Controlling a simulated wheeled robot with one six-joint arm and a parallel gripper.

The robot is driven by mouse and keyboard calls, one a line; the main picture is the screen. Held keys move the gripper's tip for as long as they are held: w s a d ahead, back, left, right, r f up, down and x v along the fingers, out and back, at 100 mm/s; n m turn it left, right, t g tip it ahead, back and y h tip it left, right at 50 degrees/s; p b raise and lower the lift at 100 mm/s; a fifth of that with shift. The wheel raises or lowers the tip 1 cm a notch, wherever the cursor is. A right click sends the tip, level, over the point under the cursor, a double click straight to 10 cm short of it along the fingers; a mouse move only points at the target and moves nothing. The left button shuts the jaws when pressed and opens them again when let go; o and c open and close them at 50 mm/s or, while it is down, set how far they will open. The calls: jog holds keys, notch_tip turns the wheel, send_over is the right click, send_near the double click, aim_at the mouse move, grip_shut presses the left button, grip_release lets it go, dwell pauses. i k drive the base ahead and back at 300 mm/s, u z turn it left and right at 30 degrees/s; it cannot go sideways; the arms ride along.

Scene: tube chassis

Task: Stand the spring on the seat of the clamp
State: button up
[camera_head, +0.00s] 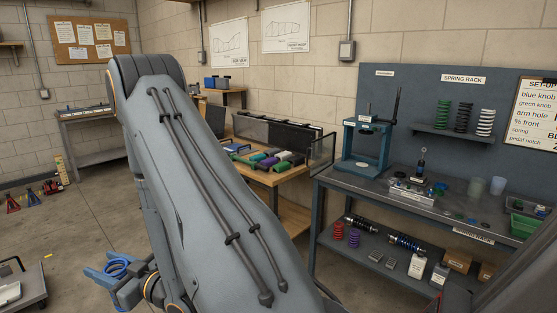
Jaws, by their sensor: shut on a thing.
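My gripper (112,284) is at the lower left, over the open floor. It is shut on a blue spring (117,266); its coils show between the blue fingers. What looks like the clamp (368,142), a teal upright frame with a base and a side rod, stands at the left end of the grey workbench on the right. My gripper and the spring are far to the left of it and apart from it. The clamp's seat is too small to make out clearly. My large grey arm crosses the middle of the view and hides part of the floor and tables.
Green, black and white springs stand on the spring rack (455,134). The workbench (395,192) carries a shock absorber, cups and small parts. A mesh guard (322,151) stands beside the clamp. A wooden table (262,176) with coloured items is behind my arm. A cart (20,290) is lower left.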

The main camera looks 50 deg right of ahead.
aim_at(362, 165)
jog(key=z, duration=0.5)
jog(key=i, duration=1.15)
jog(key=z, duration=1.65)
jog(key=i, duration=0.75)
jog(key=z, duration=0.6)
jog(key=i, duration=0.95)
jog(key=u, duration=0.05)
